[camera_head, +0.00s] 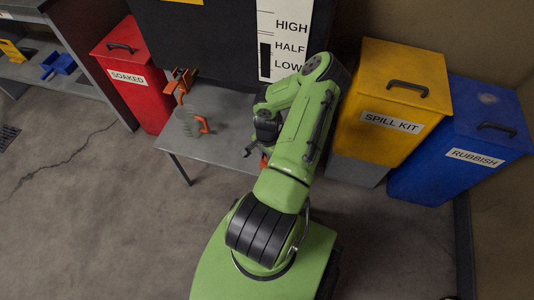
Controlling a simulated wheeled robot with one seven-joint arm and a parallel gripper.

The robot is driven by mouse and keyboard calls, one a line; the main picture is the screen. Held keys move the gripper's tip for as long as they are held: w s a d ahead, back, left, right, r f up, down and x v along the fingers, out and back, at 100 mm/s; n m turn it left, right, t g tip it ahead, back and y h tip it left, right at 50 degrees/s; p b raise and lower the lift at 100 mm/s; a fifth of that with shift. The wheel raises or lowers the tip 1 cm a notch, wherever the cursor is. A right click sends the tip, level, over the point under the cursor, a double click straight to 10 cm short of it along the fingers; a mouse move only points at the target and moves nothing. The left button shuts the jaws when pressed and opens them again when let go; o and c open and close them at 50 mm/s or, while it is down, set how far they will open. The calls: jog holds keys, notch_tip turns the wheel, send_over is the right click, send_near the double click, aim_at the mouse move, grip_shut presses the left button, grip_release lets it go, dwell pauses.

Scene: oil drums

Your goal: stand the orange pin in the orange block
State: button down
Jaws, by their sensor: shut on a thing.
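My gripper (249,151) is low over the right part of the grey table, mostly hidden behind my green arm. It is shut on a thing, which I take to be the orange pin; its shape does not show. A small orange-red patch (264,160) shows beside the gripper at the arm's edge. I cannot tell whether this patch is the pin or the orange block. No other part of the block shows clearly.
The grey table (225,150) holds a clear jug with an orange handle (203,125), below an orange tap (181,83) on a dark tank. A red SOAKED bin (130,85) stands left; yellow SPILL KIT (385,125) and blue RUBBISH (470,160) bins stand right.

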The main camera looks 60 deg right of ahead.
jog(key=shift+f, duration=0.2)
jog(key=c, duration=0.9)
grip_release()
jog(key=shift+o, duration=0.2)
notch_tip(320, 180, up, 16)
jog(key=p, duration=0.6)
jog(key=shift+f, duration=0.15)
